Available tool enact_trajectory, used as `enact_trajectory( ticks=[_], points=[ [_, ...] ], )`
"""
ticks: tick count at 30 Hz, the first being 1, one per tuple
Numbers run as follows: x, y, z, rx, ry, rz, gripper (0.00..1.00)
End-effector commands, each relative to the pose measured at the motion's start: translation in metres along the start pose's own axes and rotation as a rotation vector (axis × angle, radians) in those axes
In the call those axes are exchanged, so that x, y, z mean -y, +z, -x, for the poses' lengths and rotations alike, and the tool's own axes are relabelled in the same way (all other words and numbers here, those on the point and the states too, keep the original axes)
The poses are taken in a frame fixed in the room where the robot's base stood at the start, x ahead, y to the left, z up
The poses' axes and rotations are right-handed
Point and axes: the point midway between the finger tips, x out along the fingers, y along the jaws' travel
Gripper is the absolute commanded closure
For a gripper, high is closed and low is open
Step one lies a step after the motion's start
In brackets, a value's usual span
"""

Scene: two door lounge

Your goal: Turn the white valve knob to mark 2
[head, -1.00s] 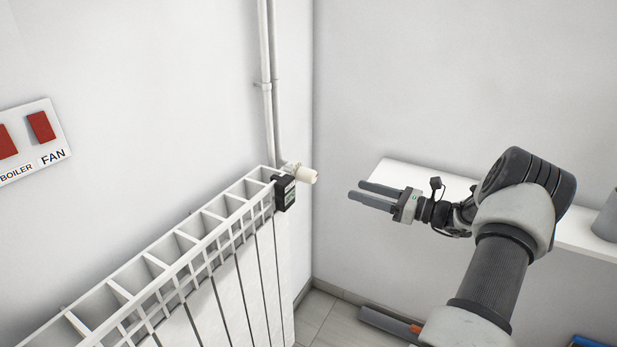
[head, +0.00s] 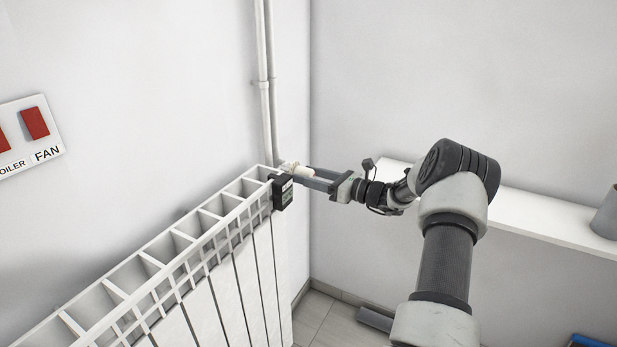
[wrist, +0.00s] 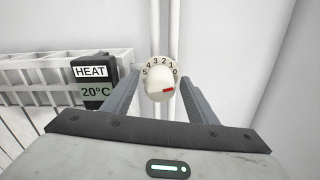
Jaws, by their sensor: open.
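The white valve knob (wrist: 157,83) is at the centre of the wrist view, with the numbers 5 to 0 arching over it. Its red mark is at the lower right, below the 0 and away from the 2. In the head view the knob (head: 299,170) is at the radiator's far end, partly hidden by my gripper (head: 304,177). My gripper (wrist: 161,84) is open. In the wrist view one finger is on each side of the knob, with gaps visible; I cannot tell how deep the knob sits between them.
A black display (wrist: 94,82) reading HEAT 20°C is left of the knob, near my left finger. The white radiator (head: 150,275) runs along the left wall. Pipes (head: 267,90) rise behind the knob. A white shelf (head: 540,228) is on the right wall.

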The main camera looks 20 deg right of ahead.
Motion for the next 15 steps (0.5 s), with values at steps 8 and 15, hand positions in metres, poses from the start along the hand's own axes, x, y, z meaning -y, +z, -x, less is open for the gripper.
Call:
enact_trajectory(
  ticks=[8,15],
  points=[
    [0.0001,0.0000,-0.0010,0.000,0.000,0.000,0.49],
    [0.0000,0.0000,-0.0008,0.000,0.000,0.000,0.89]
  ],
)
